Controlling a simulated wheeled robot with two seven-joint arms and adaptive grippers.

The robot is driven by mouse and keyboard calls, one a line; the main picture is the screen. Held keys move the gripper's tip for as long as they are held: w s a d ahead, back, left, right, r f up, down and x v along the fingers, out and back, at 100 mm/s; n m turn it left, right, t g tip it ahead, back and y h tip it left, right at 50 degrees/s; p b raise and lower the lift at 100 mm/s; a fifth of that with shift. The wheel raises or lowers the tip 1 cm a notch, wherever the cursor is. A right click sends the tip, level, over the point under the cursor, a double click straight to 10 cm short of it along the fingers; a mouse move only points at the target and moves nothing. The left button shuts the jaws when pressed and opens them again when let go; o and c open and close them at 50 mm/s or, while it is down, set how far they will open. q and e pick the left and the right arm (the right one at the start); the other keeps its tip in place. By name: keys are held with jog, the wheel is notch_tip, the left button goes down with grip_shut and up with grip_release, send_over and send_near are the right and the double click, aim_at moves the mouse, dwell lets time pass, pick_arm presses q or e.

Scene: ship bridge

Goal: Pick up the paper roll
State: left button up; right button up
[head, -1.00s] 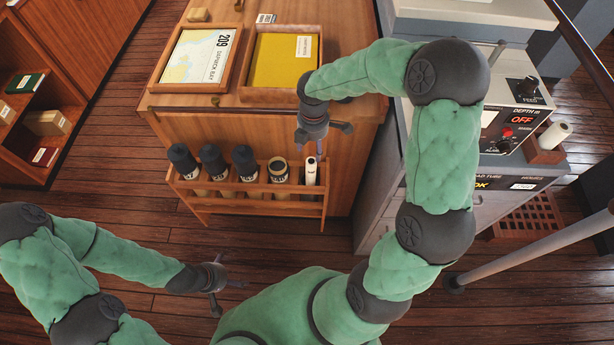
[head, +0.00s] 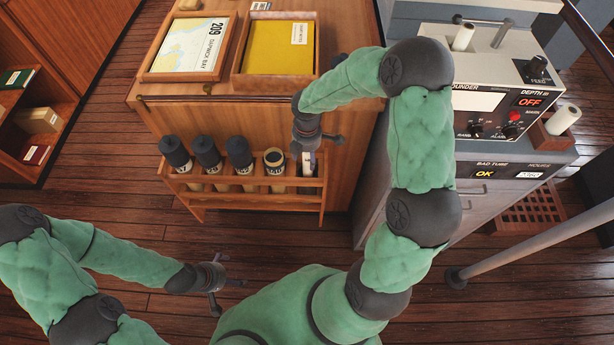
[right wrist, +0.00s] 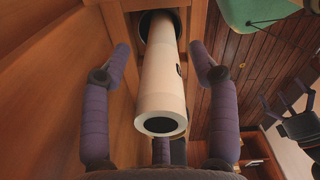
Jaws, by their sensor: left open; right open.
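A pale paper roll (right wrist: 163,85) stands in the wooden rack (head: 255,197) on the cabinet's front. In the right wrist view its open round end faces me and its far end sits in a dark hole in the rack. In the head view only a bit of it (head: 308,167) shows below my right gripper (head: 317,143). In the right wrist view my right gripper (right wrist: 160,52) is open, with one finger on each side of the roll and gaps showing between. My left gripper (head: 228,294) is open and empty above the floor at lower left.
Several dark-capped tubes (head: 207,153) stand in the rack left of the roll. The cabinet top holds a chart tray (head: 193,45) and a yellow-folder tray (head: 278,48).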

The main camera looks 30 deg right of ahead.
jog(key=shift+r, duration=0.1)
grip_shut()
notch_tip(320, 180, up, 34)
jog(key=p, duration=1.3)
jog(key=shift+f+p, duration=0.2)
jog(key=shift+p, duration=0.1)
